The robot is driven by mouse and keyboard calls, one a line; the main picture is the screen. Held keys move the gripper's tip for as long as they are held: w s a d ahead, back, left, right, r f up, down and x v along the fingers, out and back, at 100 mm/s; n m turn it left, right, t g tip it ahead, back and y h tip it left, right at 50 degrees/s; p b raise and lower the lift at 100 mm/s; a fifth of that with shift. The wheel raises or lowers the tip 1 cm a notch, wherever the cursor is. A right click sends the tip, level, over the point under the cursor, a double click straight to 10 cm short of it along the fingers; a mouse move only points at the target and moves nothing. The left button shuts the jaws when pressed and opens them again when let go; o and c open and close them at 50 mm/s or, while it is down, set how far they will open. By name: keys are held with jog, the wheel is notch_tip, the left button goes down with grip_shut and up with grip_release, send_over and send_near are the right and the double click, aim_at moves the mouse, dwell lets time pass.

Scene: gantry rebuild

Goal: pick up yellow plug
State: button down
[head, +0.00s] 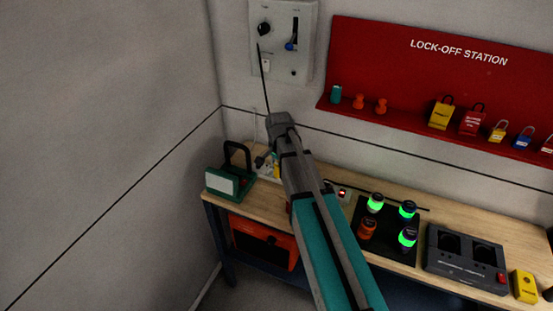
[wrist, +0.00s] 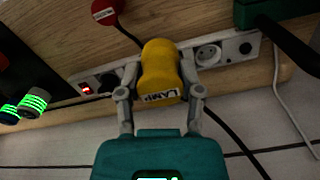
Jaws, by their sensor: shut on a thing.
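The yellow plug (wrist: 160,65), marked LAMP, sits between the two fingers of my gripper (wrist: 160,76) in the wrist view. The gripper is shut on it, one finger on each side. The plug is in front of a pale power strip (wrist: 228,52) on the bench; I cannot tell whether it is seated in a socket or clear of it. In the head view my arm covers most of this spot, and only a small yellow patch shows beside the gripper.
A red round tag (wrist: 105,12) on a dark cable lies behind the plug. A green lamp (head: 230,180) with a handle stands at left on the bench. A black mat (head: 385,235) with several glowing cylinders and a dark charger (head: 465,262) stand right of my arm.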

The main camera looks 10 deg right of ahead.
jog(key=shift+s+r, duration=0.25)
jog(key=shift+s, duration=0.25)
jog(key=shift+s+r, duration=0.2)
jog(key=shift+s, duration=0.25)
jog(key=shift+f, duration=0.15)
